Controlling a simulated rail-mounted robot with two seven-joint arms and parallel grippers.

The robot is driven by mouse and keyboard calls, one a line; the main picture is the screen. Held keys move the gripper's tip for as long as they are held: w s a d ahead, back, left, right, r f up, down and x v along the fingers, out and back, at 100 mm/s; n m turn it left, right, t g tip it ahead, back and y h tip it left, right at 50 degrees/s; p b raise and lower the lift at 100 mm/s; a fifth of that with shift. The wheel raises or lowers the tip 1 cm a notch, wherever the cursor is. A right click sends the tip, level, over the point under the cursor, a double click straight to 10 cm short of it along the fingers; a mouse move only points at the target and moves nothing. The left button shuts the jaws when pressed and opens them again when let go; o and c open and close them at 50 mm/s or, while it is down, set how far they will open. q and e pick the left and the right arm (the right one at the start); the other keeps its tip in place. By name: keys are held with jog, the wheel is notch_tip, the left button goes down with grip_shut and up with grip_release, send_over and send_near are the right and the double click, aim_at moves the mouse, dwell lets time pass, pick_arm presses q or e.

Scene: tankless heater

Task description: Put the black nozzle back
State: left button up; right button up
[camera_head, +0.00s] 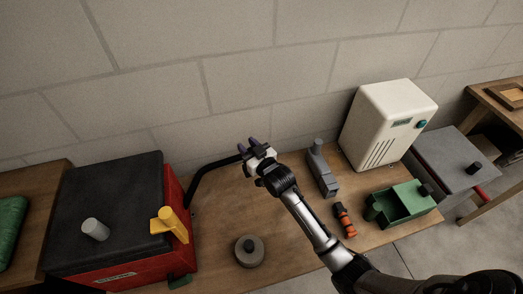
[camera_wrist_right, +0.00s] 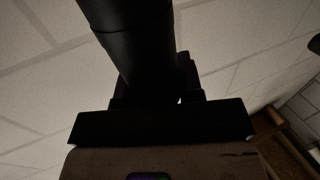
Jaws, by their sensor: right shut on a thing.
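The black nozzle (camera_head: 207,171) is a long bent tube in the head view, between the red box and my right gripper. Its far end bends down beside the red box's right side; I cannot tell whether it touches the box or the table. My right gripper (camera_head: 250,152) is shut on the nozzle's upper right end, above the back of the table. In the right wrist view, a thick black cylinder (camera_wrist_right: 133,45), likely the nozzle, runs up from between the dark fingers (camera_wrist_right: 160,100). My left gripper is not in view.
The red box (camera_head: 125,275) has a black lid, grey knob and yellow handle (camera_head: 172,222). A grey round weight (camera_head: 249,251), grey tool (camera_head: 322,170), orange-black tool (camera_head: 345,220), green bin (camera_head: 402,205) and white heater (camera_head: 385,125) stand on the wooden table.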

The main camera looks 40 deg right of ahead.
jog(key=w+d+f+m+h+b, duration=0.1)
jog(key=w+d+f, duration=0.1)
jog(key=d+f, duration=0.5)
jog(key=shift+d+f+h+b, duration=0.2)
jog(key=shift+d+h+b, duration=0.15)
jog(key=shift+d, duration=0.45)
notch_tip(320, 180, down, 6)
jog(key=b, duration=0.3)
jog(key=shift+f+b, duration=0.35)
jog(key=shift+f, duration=0.15)
dwell(0.5)
jog(key=o, duration=1)
